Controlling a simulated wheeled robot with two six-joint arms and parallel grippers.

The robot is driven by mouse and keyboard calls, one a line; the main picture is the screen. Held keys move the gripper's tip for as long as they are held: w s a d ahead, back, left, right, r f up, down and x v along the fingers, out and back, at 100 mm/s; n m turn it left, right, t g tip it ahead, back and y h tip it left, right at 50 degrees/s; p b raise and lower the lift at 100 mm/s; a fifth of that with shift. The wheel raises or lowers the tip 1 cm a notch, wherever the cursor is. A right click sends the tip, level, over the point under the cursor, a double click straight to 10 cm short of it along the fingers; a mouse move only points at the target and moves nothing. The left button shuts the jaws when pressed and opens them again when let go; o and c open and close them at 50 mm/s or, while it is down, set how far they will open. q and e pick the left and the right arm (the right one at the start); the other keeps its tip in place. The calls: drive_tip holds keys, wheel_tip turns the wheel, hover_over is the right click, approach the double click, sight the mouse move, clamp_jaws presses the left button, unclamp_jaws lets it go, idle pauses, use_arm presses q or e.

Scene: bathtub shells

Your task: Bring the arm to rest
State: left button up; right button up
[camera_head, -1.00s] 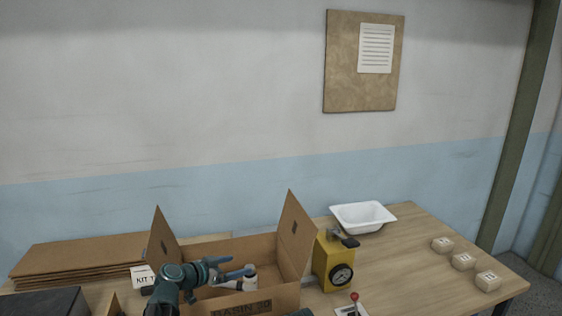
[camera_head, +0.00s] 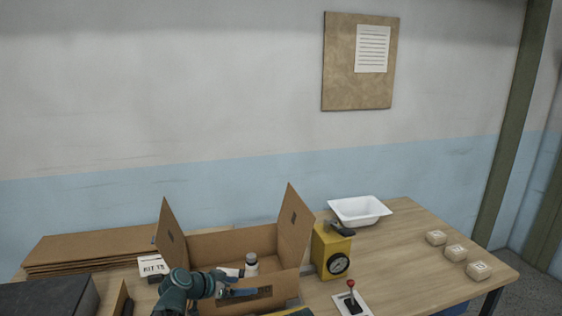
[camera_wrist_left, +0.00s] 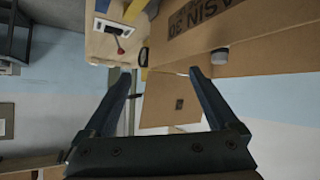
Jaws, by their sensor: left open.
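My left arm comes in from the bottom left of the head view, and its gripper (camera_head: 248,291) is at the front wall of the open cardboard box (camera_head: 285,280). In the left wrist view the two blue fingers (camera_wrist_left: 160,75) stand wide apart with nothing between them. The printed box wall (camera_wrist_left: 240,30) shows beyond them. A white bottle with a dark cap (camera_head: 251,265) stands inside the box. My right gripper is not in view.
A yellow device with a dial (camera_head: 325,250) stands right of the box, with a red-knobbed lever plate (camera_head: 343,304) in front. A white tub (camera_head: 360,209) is behind. Several small boxes (camera_head: 456,252) line the table's right side. Flat cardboard (camera_head: 90,250) lies left.

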use_arm(q)
drive_tip(key=s+a+f+n+g+y, duration=0.2)
drive_tip(key=s+f+n+g+y, duration=0.25)
drive_tip(key=s, duration=0.45)
drive_tip(key=s+a+f+n+g+y, duration=0.3)
drive_tip(key=s+f+y, duration=0.15)
drive_tip(key=s, duration=0.55)
drive_tip(key=s+d+f+m+b, duration=0.4)
drive_tip(key=s+d+f+b, duration=0.1)
drive_tip(key=d+f+b, duration=0.5)
drive_tip(key=shift+d+f+g, duration=0.3)
drive_tip(key=shift+d+g, duration=0.15)
drive_tip(key=shift+d, duration=0.15)
